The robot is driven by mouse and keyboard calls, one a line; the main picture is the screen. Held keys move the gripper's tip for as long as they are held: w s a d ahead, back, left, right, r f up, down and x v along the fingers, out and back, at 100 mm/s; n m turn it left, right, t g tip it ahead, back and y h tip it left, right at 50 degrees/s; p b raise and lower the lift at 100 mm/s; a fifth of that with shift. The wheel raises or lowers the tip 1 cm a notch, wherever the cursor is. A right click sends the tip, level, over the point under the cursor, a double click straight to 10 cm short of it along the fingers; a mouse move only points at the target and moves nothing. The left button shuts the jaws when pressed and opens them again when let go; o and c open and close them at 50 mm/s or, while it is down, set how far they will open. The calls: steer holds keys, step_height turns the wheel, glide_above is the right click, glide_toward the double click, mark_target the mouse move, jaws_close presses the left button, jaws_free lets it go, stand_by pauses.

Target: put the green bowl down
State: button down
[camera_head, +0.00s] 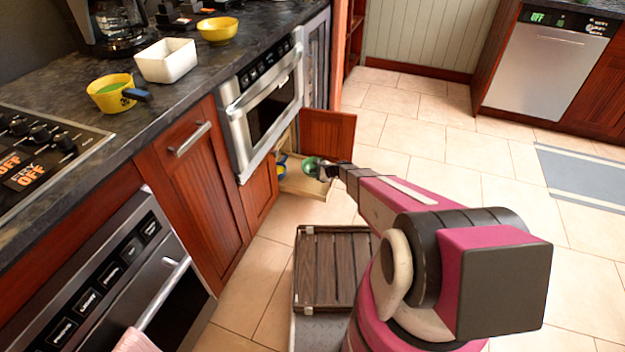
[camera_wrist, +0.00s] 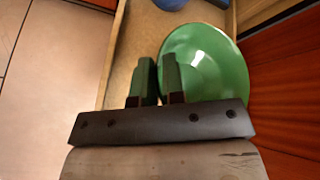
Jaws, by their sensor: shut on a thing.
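The green bowl (camera_head: 311,165) is at the open drawer (camera_head: 301,187) below the microwave. In the wrist view the green bowl (camera_wrist: 212,62) shows large at the right, over the drawer's light wooden floor (camera_wrist: 128,45). My gripper (camera_head: 325,170) is shut on the bowl's near left rim; in the wrist view its fingers (camera_wrist: 158,75) overlap that rim. I cannot tell whether the bowl touches the drawer floor. Part of the bowl is hidden behind the fingers.
A blue and yellow item (camera_head: 281,166) sits further back in the drawer; something blue (camera_wrist: 171,4) shows at the top of the wrist view. An open red-brown door (camera_head: 328,136) stands beside the drawer. The counter (camera_head: 60,130) holds a yellow pan (camera_head: 110,93) and a white bowl (camera_head: 167,62).

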steer(key=shift+w+a+f, duration=0.2)
steer(key=shift+w+f, duration=0.3)
steer(key=shift+w, duration=0.05)
step_height(320, 180, down, 4)
steer(key=shift+r, duration=0.15)
steer(key=shift+s, duration=0.1)
steer(key=c, duration=1.2)
jaws_free()
